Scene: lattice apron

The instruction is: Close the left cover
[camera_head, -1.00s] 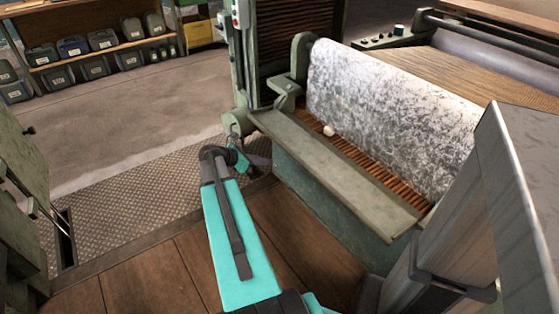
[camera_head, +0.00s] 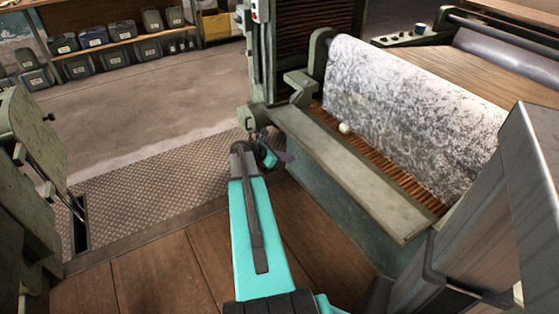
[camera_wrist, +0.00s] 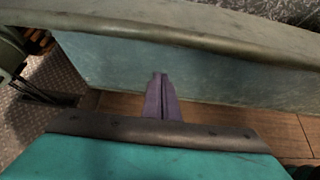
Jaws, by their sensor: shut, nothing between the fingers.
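No part is plainly marked as the left cover, and I cannot tell which part it is. A worn grey-green panel (camera_head: 28,130) stands tilted at the left edge, with thin rods beside it. A long flat grey-green ledge (camera_head: 345,170) runs along the front of the machine, above a blue-green side panel (camera_head: 325,205). My gripper (camera_head: 287,157) is small and partly hidden by my teal arm, beside the ledge's left end. In the wrist view, its purple fingers (camera_wrist: 160,80) are together and empty in front of the side panel, below the ledge. Contact cannot be told.
Chequered metal plate (camera_head: 150,195) and wooden boards (camera_head: 140,270) cover the floor. Shelves of bins (camera_head: 110,55) stand far back.

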